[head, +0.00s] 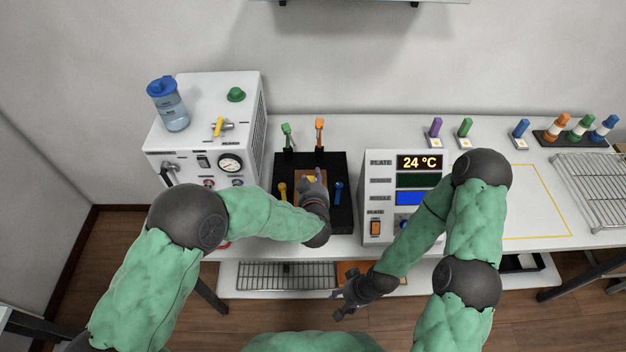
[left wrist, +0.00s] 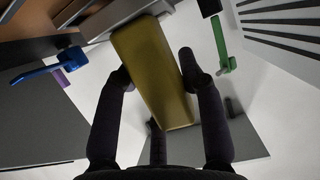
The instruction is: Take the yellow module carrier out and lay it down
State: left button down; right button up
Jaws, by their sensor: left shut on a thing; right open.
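My left gripper (head: 314,192) is over the black fixture (head: 329,219). In the left wrist view its fingers (left wrist: 155,74) are shut on a yellow block (left wrist: 153,85), which I take as the module carrier. In the head view the hand largely covers it; a small orange-yellow patch shows beside the fingers. I cannot tell whether the block still touches the fixture. Green (head: 287,135), orange (head: 319,132), yellow (head: 283,192) and blue (head: 338,191) levers stand around the fixture. My right gripper (head: 350,298) is open and empty, low in front of the bench.
A white box with gauge (head: 207,110) and a bottle (head: 168,104) stands left. A display unit reading 24 °C (head: 400,160) stands right of the fixture. A yellow-outlined area (head: 540,205) on the bench looks clear where visible. A wire rack (head: 590,180) lies at far right.

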pick_arm(q)
jog(key=shift+r+p, duration=1.05)
jog(key=shift+r, duration=0.25)
jog(key=shift+r+p, duration=0.3)
jog(key=shift+f, duration=0.1)
